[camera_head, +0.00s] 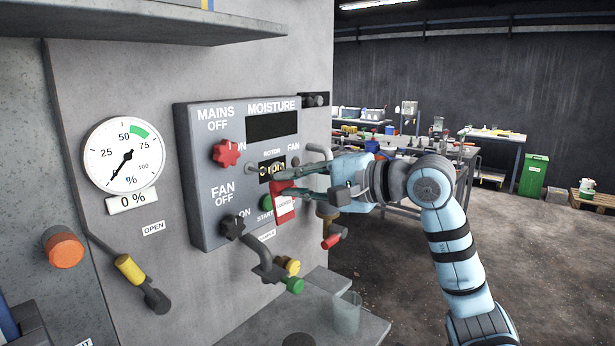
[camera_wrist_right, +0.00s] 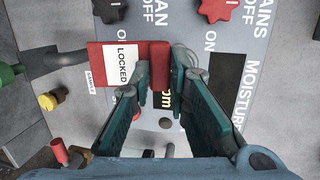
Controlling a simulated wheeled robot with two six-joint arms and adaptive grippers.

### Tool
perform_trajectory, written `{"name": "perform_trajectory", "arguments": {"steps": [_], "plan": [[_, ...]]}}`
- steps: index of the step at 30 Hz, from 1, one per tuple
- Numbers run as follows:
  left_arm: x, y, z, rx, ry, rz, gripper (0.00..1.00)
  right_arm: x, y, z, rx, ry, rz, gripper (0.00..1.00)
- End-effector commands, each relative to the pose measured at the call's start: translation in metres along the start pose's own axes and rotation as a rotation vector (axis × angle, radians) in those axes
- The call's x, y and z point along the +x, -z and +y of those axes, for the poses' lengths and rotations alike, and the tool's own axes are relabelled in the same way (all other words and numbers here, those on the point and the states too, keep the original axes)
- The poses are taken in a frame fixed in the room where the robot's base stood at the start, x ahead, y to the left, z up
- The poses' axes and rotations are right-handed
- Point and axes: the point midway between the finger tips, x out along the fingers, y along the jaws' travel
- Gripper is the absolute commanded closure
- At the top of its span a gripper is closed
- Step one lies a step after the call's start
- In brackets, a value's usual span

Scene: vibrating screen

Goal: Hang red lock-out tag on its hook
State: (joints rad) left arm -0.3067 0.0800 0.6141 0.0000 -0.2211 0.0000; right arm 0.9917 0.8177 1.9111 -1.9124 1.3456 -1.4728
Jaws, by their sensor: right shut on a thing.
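The red lock-out tag (camera_head: 284,214) has a white label and hangs in front of the lower right of the grey control panel (camera_head: 215,185). My right gripper (camera_head: 279,184) comes in from the right and is shut on the tag's upper part. In the right wrist view the tag (camera_wrist_right: 96,57) reads "LOCKED", and its red bar sits between the fingertips (camera_wrist_right: 161,82). A small grey peg (camera_head: 250,169) stands out from the panel left of the fingers; I cannot tell whether it is the hook. I cannot tell whether the tag touches the panel. My left gripper is not in view.
Red MAINS knob (camera_head: 226,153) and black FAN knob (camera_head: 232,226) protrude from the panel. A green START button (camera_head: 266,203) is beside the tag. Below are a pipe with yellow and green handles (camera_head: 293,285) and a clear cup (camera_head: 347,313). Free floor lies right.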

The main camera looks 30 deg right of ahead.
Motion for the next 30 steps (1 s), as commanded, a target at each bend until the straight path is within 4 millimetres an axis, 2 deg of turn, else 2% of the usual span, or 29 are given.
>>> {"name": "perform_trajectory", "arguments": {"steps": [5,15,18,30], "plan": [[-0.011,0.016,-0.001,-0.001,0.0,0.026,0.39,0.015,0.002,-0.004,0.001,0.001,-0.002,1.0],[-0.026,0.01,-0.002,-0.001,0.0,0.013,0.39,0.045,0.006,-0.007,0.001,-0.001,-0.001,1.0],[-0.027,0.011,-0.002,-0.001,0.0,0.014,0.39,0.053,0.007,-0.003,0.001,-0.002,-0.002,1.0],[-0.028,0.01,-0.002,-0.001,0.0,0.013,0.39,0.063,0.008,0.008,0.003,-0.01,-0.005,1.0]]}}
